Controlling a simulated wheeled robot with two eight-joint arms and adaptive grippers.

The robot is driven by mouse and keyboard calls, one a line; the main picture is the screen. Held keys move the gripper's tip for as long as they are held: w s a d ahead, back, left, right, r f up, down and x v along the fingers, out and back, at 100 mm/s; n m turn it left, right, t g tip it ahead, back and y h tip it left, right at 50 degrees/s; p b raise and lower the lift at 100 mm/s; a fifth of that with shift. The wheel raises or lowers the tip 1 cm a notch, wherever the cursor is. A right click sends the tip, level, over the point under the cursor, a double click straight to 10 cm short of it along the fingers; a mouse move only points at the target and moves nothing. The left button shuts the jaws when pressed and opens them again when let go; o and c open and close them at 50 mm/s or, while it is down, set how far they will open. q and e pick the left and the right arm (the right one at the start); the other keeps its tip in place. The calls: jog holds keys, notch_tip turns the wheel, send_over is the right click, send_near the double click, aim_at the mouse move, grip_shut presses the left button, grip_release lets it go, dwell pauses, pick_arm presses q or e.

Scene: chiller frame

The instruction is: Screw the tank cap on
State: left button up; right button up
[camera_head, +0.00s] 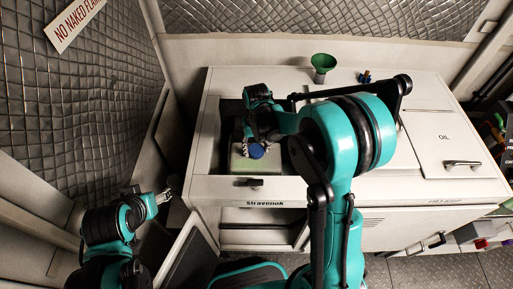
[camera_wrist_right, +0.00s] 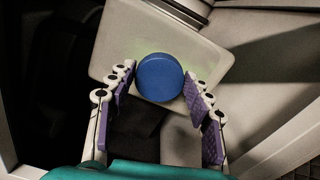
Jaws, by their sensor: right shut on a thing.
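The blue round cap (camera_head: 257,151) shows at the pale tank (camera_head: 243,166) inside the open compartment of the cabinet. In the right wrist view the cap (camera_wrist_right: 160,78) lies between the purple-padded fingers of my right gripper (camera_wrist_right: 160,84), over the top of the tank (camera_wrist_right: 118,40). My right gripper (camera_head: 250,146) is shut on the cap. I cannot tell whether the cap is seated on the tank's neck, as the cap hides it. My left gripper (camera_head: 163,197) hangs at the left, away from the cabinet, and its jaws are too small to read.
A green funnel (camera_head: 323,63) and a small blue item (camera_head: 365,77) stand at the back of the white cabinet top (camera_head: 425,95). A closed lid marked OIL (camera_head: 444,136) is at the right. An open door (camera_head: 192,256) stands below the compartment.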

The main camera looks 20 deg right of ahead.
jog(key=m, duration=0.3)
jog(key=shift+a+b, duration=0.1)
jog(key=shift+b, duration=0.3)
jog(key=m, duration=0.3)
jog(key=shift+m, duration=0.3)
jog(key=m+b, duration=0.1)
jog(key=m, duration=0.4)
jog(key=shift+w+a, duration=0.1)
jog(key=m, duration=0.3)
jog(key=o, duration=1.2)
